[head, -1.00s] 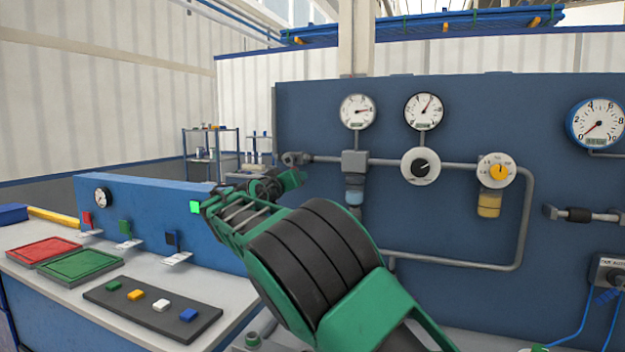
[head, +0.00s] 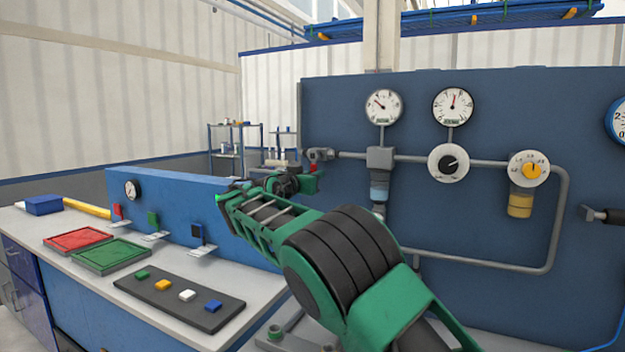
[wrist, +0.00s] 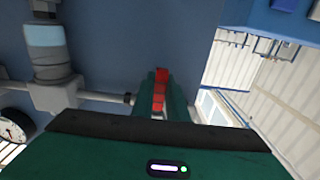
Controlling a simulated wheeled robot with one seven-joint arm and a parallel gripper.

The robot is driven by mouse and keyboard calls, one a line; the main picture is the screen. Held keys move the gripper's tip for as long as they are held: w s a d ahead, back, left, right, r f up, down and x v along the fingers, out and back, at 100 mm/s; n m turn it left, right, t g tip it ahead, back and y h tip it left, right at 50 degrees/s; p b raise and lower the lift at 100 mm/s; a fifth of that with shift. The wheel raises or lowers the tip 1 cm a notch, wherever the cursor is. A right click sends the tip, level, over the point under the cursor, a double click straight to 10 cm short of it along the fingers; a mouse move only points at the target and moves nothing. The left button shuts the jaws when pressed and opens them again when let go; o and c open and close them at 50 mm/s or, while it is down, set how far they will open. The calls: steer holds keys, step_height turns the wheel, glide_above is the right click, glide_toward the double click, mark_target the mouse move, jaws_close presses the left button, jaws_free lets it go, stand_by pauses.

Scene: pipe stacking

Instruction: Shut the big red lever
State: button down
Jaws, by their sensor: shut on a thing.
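The red lever shows in the wrist view (wrist: 160,88) between the two green fingers of my gripper (wrist: 163,98), which is shut on it. In the head view only a small red piece of the lever (head: 314,168) shows, just below the grey valve (head: 321,155) at the left end of the pipe. My gripper (head: 301,182) is at that spot, left of the panel's pipework. The fingers and my wrist hide most of the lever in the head view.
The blue panel (head: 480,230) carries grey pipes, gauges and dials right of my arm. A bench at left holds a red tray (head: 75,240), a green tray (head: 110,255) and a dark board with coloured blocks (head: 180,297). Small switches stand along its back.

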steer(key=shift+w+a, duration=0.1)
steer(key=c, duration=1.7)
jaws_free()
steer(key=shift+w+f, duration=0.1)
steer(key=shift+w, duration=0.05)
steer(key=shift+c, duration=0.2)
steer(key=v, duration=1.1)
